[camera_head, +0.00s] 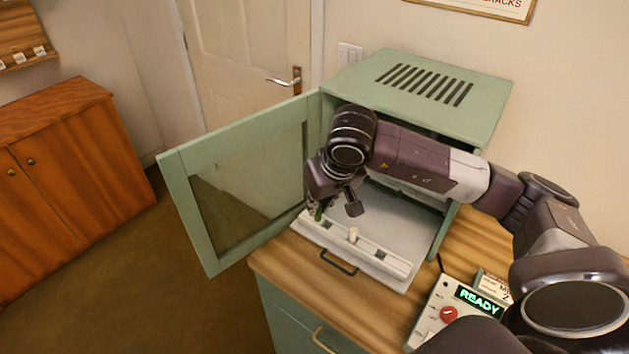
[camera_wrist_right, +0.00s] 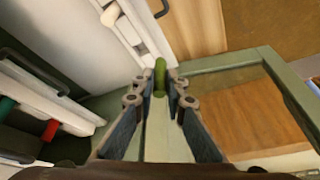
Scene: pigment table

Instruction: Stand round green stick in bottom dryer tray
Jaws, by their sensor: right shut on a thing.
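The round green stick (camera_head: 318,213) is at the left end of the pulled-out bottom dryer tray's front rail. My right gripper (camera_wrist_right: 158,86) is shut on it, and the stick (camera_wrist_right: 160,77) shows between the fingertips in the wrist view. It looks roughly upright in the head view. I cannot tell whether its lower end is in the rail or just above it. The white bottom tray (camera_head: 386,260) has a dark handle, and a short white stick (camera_head: 353,234) stands in its rail. My left gripper is not in view.
The green dryer (camera_head: 425,75) has its glazed door (camera_head: 190,205) swung open at the left, close to my gripper. The wrist view shows another tray (camera_wrist_right: 60,107) with red and green pieces. A control box reading READY (camera_head: 460,308) sits at the right front.

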